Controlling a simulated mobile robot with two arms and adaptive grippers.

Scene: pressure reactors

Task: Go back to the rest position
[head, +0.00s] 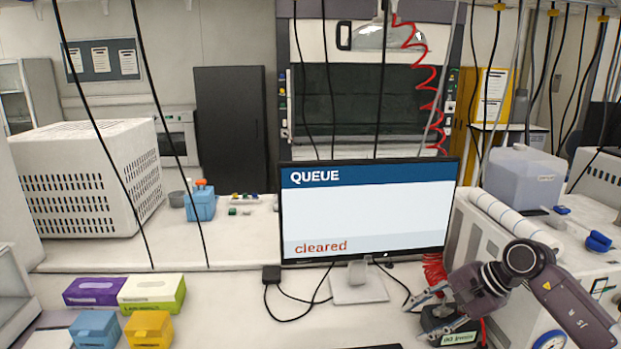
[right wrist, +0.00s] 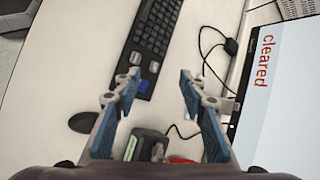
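My right gripper (head: 420,308) comes in from the lower right in the head view, low over the bench and right of the monitor stand. In the right wrist view, the gripper (right wrist: 158,82) has its two blue-padded fingers spread apart with nothing between the tips. A small dark device with a pale label (head: 450,332) is beside and below the gripper. It also shows in the right wrist view (right wrist: 150,142), partly hidden near the base of the fingers. My left gripper is in neither view.
A monitor (head: 365,215) reading "QUEUE" and "cleared" stands on the bench. A black keyboard (right wrist: 150,40) and a mouse (right wrist: 83,122) lie near the right gripper. Small boxes (head: 150,290) sit at left; a white machine (head: 500,230) stands at right. Cables hang overhead.

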